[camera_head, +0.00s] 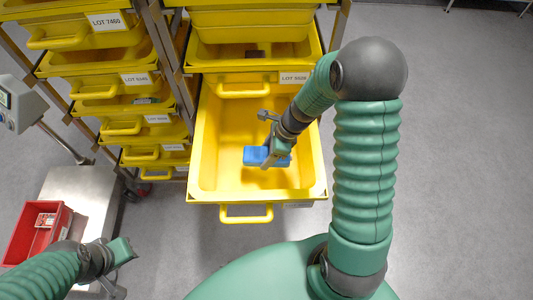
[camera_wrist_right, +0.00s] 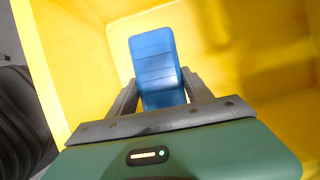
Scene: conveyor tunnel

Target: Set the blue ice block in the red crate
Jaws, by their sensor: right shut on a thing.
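The blue ice block (camera_head: 256,155) is inside a pulled-out yellow drawer, near its middle. My right gripper (camera_head: 270,160) is shut on the block. In the right wrist view the block (camera_wrist_right: 154,62) sits between the two fingers of my right gripper (camera_wrist_right: 160,92), with yellow drawer walls around it. I cannot tell whether the block touches the drawer floor. The red crate (camera_head: 62,222) stands on a metal surface at the lower left, with a small white and red item in it. My left gripper (camera_head: 124,250) is right of the crate, and its fingers are not clear.
The open yellow drawer (camera_head: 312,178) sticks out of a rack with several labelled yellow drawers (camera_head: 140,78). A metal scale platform (camera_head: 85,185) with a display on a post (camera_head: 18,103) bears the crate. Grey floor is free at the right.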

